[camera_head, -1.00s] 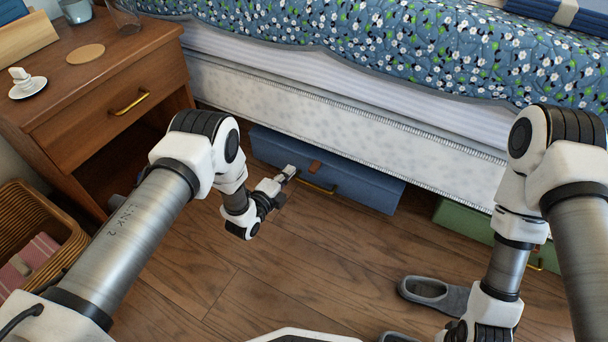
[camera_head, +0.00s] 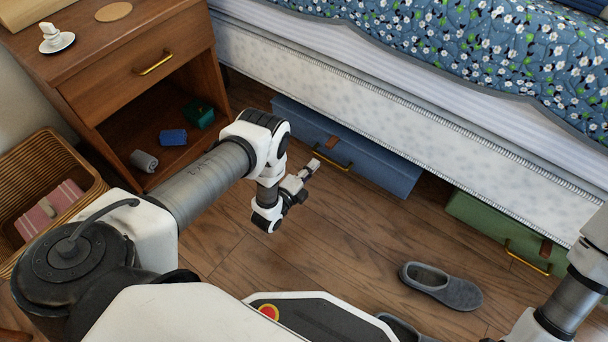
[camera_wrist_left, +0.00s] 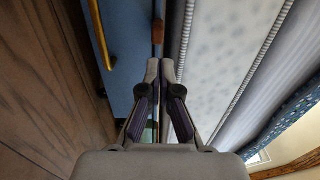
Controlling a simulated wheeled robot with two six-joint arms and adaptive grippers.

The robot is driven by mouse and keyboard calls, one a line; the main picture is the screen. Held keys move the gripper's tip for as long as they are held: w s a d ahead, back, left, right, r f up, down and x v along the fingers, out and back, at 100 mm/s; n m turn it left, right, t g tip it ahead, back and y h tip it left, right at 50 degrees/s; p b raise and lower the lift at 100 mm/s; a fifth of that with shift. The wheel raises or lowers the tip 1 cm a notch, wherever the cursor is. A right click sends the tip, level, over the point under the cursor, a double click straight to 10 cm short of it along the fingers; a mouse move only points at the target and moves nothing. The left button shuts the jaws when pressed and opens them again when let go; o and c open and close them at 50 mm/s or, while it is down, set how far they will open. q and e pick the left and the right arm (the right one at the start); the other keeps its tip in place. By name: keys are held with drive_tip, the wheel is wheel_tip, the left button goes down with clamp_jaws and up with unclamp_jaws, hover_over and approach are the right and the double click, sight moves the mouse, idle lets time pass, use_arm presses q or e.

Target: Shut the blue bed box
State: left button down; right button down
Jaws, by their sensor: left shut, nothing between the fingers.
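The blue bed box (camera_head: 372,163) lies on the floor, partly under the bed, with its front sticking out past the bed's edge. It has a brass handle (camera_head: 332,156) and a brown tab on its front. In the left wrist view the blue box (camera_wrist_left: 128,50) and its handle (camera_wrist_left: 101,38) show beside the fingers. My left gripper (camera_head: 310,167) is shut and empty, just in front of the box near the handle. Whether it touches the box I cannot tell. The left wrist view shows its closed fingertips (camera_wrist_left: 160,66). My right gripper is out of view.
A green box (camera_head: 500,232) sits under the bed further right. Grey slippers (camera_head: 442,286) lie on the floor. A nightstand (camera_head: 130,75) and a wicker basket (camera_head: 80,168) stand at the left. The bed's side (camera_head: 400,125) overhangs the blue box.

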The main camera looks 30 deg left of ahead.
sight(329, 146)
use_arm(q)
drive_tip(key=w+b, duration=0.1)
drive_tip(key=w, duration=0.2)
drive_tip(key=w+b, duration=0.1)
drive_tip(key=w, duration=0.1)
drive_tip(key=shift+d+f+b, duration=0.25)
drive_tip(key=shift+d+b, duration=0.05)
drive_tip(key=shift+d, duration=0.05)
drive_tip(key=shift+w+r, duration=0.1)
drive_tip(key=shift+w, duration=0.35)
drive_tip(key=shift+w+d+r, duration=0.1)
drive_tip(key=shift+w+r, duration=0.05)
drive_tip(key=shift+w, duration=0.1)
drive_tip(key=w+b, duration=0.1)
drive_tip(key=w, duration=0.2)
drive_tip(key=w+b, duration=0.1)
drive_tip(key=w, duration=0.1)
drive_tip(key=shift+d+b, duration=0.3)
drive_tip(key=shift+d, duration=0.05)
drive_tip(key=shift+w+a+r, duration=0.1)
drive_tip(key=shift+r, duration=0.1)
